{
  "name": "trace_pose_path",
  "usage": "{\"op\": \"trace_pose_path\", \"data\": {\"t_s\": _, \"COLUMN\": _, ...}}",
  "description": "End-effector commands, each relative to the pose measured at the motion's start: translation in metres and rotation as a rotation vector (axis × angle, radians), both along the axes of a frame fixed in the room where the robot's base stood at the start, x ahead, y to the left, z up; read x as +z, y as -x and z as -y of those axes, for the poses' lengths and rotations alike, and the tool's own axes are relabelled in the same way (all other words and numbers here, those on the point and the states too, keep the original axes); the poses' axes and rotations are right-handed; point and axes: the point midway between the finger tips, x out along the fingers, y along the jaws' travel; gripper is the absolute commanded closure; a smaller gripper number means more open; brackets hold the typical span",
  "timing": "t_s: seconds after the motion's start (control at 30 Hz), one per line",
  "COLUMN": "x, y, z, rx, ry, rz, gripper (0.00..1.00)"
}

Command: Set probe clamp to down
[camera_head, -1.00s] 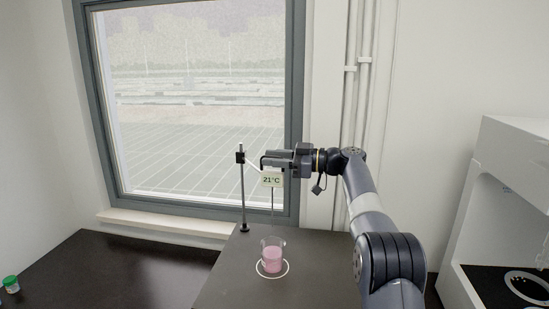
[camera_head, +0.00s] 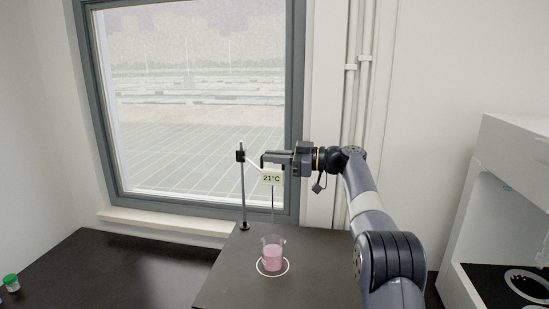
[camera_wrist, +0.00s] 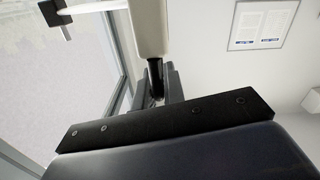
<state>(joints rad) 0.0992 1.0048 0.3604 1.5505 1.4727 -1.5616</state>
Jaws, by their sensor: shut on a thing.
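The probe clamp (camera_head: 240,156) is a black block high on an upright metal stand rod (camera_head: 243,195). A pale arm runs from it to a probe with a display (camera_head: 272,178) reading 21°C. A thin probe rod (camera_head: 273,207) hangs below the display, above a beaker of pink liquid (camera_head: 273,257). My gripper (camera_head: 265,161) comes in from the right at the top of the display, shut on a slim dark part there. In the wrist view, a black post (camera_wrist: 155,72) under the pale probe body (camera_wrist: 150,27) sits between the fingers; the exact contact is partly hidden.
The beaker stands on a white ring on a dark bench (camera_head: 225,285). A window (camera_head: 190,100) is close behind the stand. A white machine (camera_head: 510,200) stands at the right. A green-capped vial (camera_head: 11,283) is at far left.

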Motion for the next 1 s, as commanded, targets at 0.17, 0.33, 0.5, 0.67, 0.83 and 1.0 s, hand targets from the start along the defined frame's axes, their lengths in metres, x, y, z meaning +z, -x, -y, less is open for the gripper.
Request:
{"op": "trace_pose_path", "data": {"t_s": 0.17, "x": -0.022, "y": 0.000, "z": 0.000, "rx": 0.001, "ry": -0.001, "rz": 0.000, "gripper": 1.00}}
{"op": "trace_pose_path", "data": {"t_s": 0.33, "x": -0.045, "y": 0.000, "z": 0.000, "rx": 0.002, "ry": -0.001, "rz": -0.001, "gripper": 1.00}}
{"op": "trace_pose_path", "data": {"t_s": 0.5, "x": -0.068, "y": 0.000, "z": 0.000, "rx": 0.002, "ry": 0.000, "rz": -0.001, "gripper": 1.00}}
{"op": "trace_pose_path", "data": {"t_s": 0.67, "x": -0.089, "y": 0.000, "z": 0.000, "rx": 0.002, "ry": 0.000, "rz": -0.001, "gripper": 1.00}}
{"op": "trace_pose_path", "data": {"t_s": 0.83, "x": -0.111, "y": 0.000, "z": 0.000, "rx": 0.002, "ry": 0.000, "rz": -0.001, "gripper": 1.00}}
{"op": "trace_pose_path", "data": {"t_s": 1.0, "x": -0.131, "y": 0.000, "z": 0.000, "rx": 0.002, "ry": 0.001, "rz": 0.000, "gripper": 1.00}}
